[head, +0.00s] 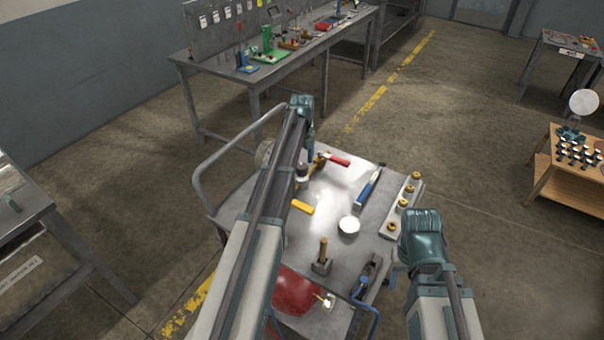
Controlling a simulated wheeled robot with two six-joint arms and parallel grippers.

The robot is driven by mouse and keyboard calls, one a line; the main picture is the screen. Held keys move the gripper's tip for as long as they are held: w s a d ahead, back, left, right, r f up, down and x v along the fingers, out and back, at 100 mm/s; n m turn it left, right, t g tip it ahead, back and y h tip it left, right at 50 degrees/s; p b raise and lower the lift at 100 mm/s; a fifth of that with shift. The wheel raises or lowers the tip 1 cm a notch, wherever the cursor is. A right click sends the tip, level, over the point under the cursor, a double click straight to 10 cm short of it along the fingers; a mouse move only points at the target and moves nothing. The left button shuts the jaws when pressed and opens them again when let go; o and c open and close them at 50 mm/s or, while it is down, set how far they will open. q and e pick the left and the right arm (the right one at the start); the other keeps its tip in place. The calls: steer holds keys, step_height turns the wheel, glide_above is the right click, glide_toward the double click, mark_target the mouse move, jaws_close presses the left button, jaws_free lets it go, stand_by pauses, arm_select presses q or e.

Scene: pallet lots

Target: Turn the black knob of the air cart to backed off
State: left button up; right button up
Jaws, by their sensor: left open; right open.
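The air cart (330,195) stands in front of me with a light metal top. A black knob (302,171) with brass parts beside it sits near the back left of the top. My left gripper (309,160) points down close beside the knob; the arm crosses in front and I cannot tell if they touch. A red-handled lever (336,159) lies right of the knob. My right gripper (420,240) is off the cart's right side, its fingers mostly hidden, away from the knob.
The top holds a yellow piece (302,207), blue tool (368,187), white round dish (349,226), wood-handled item (323,256) and a strip with brass fittings (391,227). A red tank (296,291) is below.

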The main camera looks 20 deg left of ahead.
arm_select(q)
steer(key=shift+f+b, duration=0.5)
steer(key=shift+f, duration=0.45)
arm_select(e)
steer(key=shift+f, duration=0.9)
arm_select(q)
steer(key=shift+r, duration=0.1)
jaws_close()
steer(key=shift+n, duration=0.3)
